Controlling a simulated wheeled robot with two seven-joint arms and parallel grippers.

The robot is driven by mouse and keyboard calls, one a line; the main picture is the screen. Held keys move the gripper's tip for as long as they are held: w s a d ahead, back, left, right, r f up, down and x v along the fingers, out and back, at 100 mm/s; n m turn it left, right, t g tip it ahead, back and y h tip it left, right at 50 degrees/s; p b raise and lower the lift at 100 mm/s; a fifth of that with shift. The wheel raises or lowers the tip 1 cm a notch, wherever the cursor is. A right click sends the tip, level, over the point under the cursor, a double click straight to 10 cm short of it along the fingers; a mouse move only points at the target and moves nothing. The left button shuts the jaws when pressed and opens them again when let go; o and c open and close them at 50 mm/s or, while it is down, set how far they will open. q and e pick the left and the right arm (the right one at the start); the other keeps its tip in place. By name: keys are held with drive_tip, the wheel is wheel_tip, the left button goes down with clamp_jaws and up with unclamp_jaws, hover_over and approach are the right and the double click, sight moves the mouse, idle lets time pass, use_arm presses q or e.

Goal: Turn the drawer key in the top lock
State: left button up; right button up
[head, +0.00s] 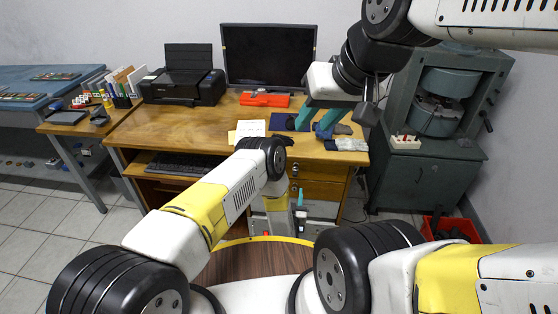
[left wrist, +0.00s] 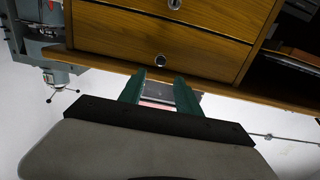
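The wooden drawer unit (head: 320,190) stands under the right end of the desk. Two round locks show on its fronts in the left wrist view, which looks upside down. The lock nearest the desktop, the top lock (left wrist: 160,61), lies just beyond my left fingertips. The other drawer's lock (left wrist: 174,4) is at the picture's top edge. My left gripper (left wrist: 159,77) is open, its green fingers apart. Something dark and pinkish shows between them, but I cannot tell what. I cannot make out a key. My right gripper (head: 317,118) is over the desk's right side, teal fingers apart.
Gloves (head: 347,144) lie at the desk's right end, below my right gripper. A monitor (head: 268,55), printer (head: 184,85) and red tool (head: 264,99) stand at the back. A keyboard (head: 185,164) is on a tray left of the drawers. A grey machine (head: 430,170) stands at right.

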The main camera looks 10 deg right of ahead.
sight(295, 176)
use_arm(q)
drive_tip(key=shift+f+x, duration=0.1)
drive_tip(key=shift+x, duration=2.25)
drive_tip(key=shift+f+x, duration=0.15)
drive_tip(key=shift+x, duration=2.15)
drive_tip(key=shift+c, duration=0.3)
clamp_jaws()
